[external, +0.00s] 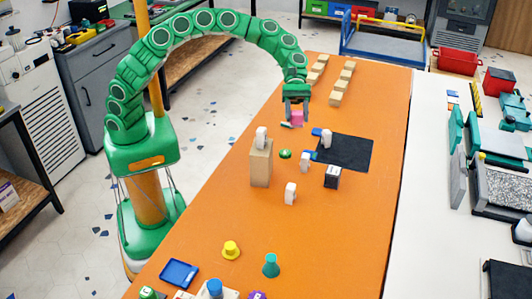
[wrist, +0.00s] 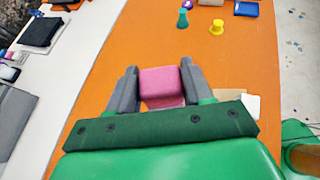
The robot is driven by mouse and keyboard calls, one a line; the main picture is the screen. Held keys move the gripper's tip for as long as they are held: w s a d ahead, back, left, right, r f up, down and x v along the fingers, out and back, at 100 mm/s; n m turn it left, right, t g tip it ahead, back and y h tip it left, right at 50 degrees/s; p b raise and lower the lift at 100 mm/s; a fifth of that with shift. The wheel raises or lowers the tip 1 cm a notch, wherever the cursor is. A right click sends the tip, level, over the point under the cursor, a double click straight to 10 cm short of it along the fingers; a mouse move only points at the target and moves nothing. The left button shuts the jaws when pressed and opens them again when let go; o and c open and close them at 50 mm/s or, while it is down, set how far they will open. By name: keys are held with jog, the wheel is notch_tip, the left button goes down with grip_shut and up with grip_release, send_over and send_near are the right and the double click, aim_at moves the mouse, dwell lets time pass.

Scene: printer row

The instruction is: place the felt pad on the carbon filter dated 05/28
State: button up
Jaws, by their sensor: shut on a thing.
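My gripper (external: 295,113) is shut on a pink block (external: 297,117), held above the orange table. The pink block (wrist: 160,84) also sits between the two grey fingers in the wrist view; I cannot tell for certain that it is the felt pad. A dark box with a white top (external: 332,177) stands in front of the black mat (external: 350,155). Small white pieces stand on a tan block (external: 261,167), by the mat's left edge (external: 326,138) and on the table (external: 290,193). No date is readable, so I cannot tell which thing is the carbon filter dated 05/28.
A green round piece (external: 285,154) lies between the tan block and the mat. Several wooden blocks (external: 336,98) stand in rows at the far end. A yellow piece (external: 231,250), a teal cone (external: 271,265) and a blue tray (external: 180,273) are at the near end.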

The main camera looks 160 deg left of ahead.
jog(key=s+a, duration=0.2)
send_over(334, 170)
jog(key=shift+s+d+f, duration=0.1)
jog(key=shift+d+f, duration=0.05)
jog(key=shift+f, duration=3.55)
jog(key=shift+s+d+f, duration=0.1)
jog(key=shift+f, duration=3.6)
jog(key=shift+w+f, duration=0.1)
jog(key=shift+a+f, duration=0.15)
jog(key=shift+f, duration=0.05)
jog(key=shift+w+f, duration=0.15)
jog(key=shift+f, duration=1.35)
jog(key=shift+f, duration=0.2)
jog(key=o, duration=1)
